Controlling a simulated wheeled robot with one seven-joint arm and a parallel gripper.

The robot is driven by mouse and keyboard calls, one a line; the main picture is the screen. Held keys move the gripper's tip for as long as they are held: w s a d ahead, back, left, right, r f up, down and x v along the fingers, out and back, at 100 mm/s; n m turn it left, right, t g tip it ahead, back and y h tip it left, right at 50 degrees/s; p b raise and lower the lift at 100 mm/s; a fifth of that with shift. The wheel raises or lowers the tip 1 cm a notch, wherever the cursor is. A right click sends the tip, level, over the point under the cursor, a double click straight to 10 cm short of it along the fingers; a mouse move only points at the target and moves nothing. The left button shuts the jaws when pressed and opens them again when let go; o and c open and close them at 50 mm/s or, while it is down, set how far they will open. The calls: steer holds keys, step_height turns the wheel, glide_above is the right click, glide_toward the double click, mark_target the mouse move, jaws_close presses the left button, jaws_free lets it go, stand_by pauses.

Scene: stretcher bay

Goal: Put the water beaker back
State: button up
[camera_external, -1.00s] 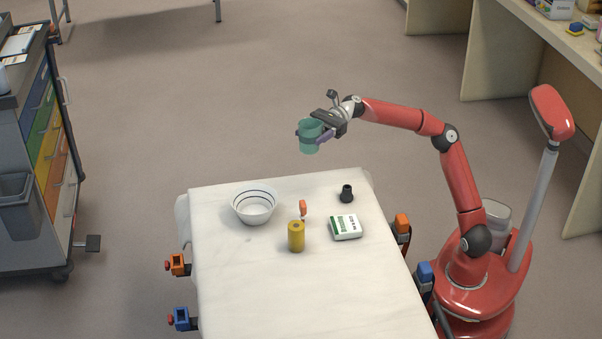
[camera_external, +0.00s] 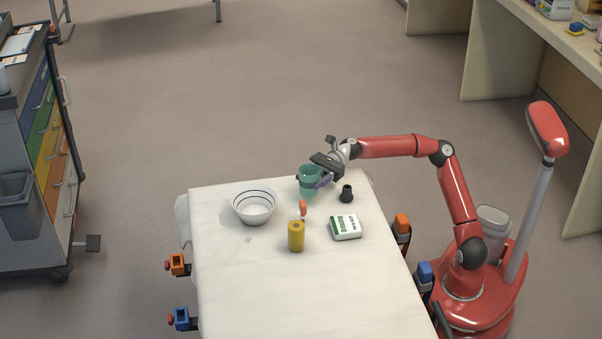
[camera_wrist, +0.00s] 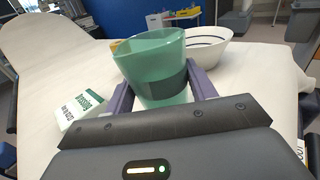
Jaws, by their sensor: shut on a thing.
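The water beaker is a green, see-through cup (camera_external: 309,184) at the far end of the white-covered stretcher (camera_external: 290,290). My gripper (camera_external: 313,182) is shut around it and holds it upright. It also shows in the wrist view (camera_wrist: 155,62), between my two fingers (camera_wrist: 160,90), with a dark band around its middle. I cannot tell whether its base touches the sheet or hangs just above it.
A white bowl (camera_external: 254,206) stands left of the beaker. A small orange-topped item (camera_external: 303,209), a yellow roll (camera_external: 296,236), a green-and-white box (camera_external: 346,227) and a black piece (camera_external: 346,193) stand nearby. The near part of the stretcher is clear.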

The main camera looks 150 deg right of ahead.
mark_target(312, 186)
steer(key=shift+f+b, duration=0.3)
steer(key=shift+f, duration=1.15)
steer(key=shift+f, duration=0.2)
steer(key=o, duration=1.1)
steer(key=shift+c, duration=0.2)
steer(key=shift+r, duration=0.2)
steer(key=shift+s, duration=0.35)
steer(key=s, duration=0.3)
steer(key=s+a+p, duration=0.1)
steer(key=s, duration=0.7)
steer(key=shift+s+a, duration=0.15)
